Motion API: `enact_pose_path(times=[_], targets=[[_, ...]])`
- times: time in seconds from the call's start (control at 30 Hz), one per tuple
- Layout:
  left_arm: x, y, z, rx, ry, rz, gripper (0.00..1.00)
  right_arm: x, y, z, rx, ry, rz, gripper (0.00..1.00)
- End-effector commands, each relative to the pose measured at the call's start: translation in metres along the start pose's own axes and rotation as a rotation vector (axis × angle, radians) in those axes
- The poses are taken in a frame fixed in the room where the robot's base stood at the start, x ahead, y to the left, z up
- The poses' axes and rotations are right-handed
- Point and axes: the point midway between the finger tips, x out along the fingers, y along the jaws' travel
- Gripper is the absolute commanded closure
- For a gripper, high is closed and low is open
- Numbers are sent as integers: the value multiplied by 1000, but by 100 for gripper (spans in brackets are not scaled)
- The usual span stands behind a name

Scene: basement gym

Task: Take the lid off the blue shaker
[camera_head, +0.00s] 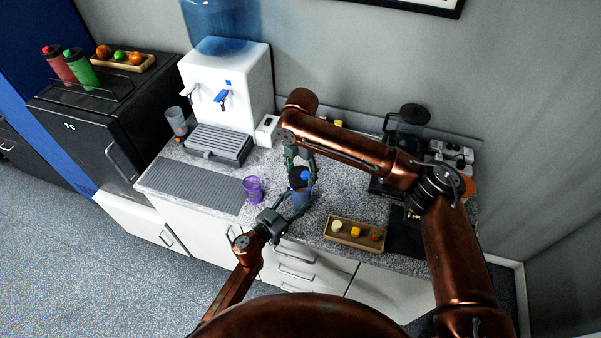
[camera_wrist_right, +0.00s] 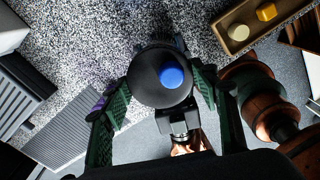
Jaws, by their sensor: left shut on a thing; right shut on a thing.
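The blue shaker (camera_head: 301,198) stands on the counter in the head view, with a dark lid (camera_head: 299,180) and a blue cap at its top. In the right wrist view the round black lid (camera_wrist_right: 150,88) with its blue cap fills the middle and hides most of the body. My left gripper (camera_head: 298,203) is shut on the shaker's body from the front. My right gripper (camera_head: 301,170) comes from above and is shut on the lid, its green fingers on both sides. The lid sits directly over the body; I cannot see any gap between them.
A purple cup (camera_head: 253,189) stands left of the shaker. A wooden tray (camera_head: 340,238) with small items lies to the right. A white water dispenser (camera_head: 229,90) stands behind left, and a dark coffee machine (camera_head: 405,132) at the right. A ribbed grey mat (camera_head: 190,184) lies clear at left.

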Motion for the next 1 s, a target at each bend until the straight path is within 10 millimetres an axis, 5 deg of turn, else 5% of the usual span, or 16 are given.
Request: enact_pose_path(times=[0.4,0.6,0.63,1.0], targets=[[0,0,-1,0,1,0,100,-39,0,0,0,-1,1,74],[0,0,-1,0,1,0,100,-40,0,0,0,0,0,74],[0,0,-1,0,1,0,54,-40,0,0,0,0,0,74],[0,0,0,0,0,0,34,-40,0,0,0,0,0,74]])
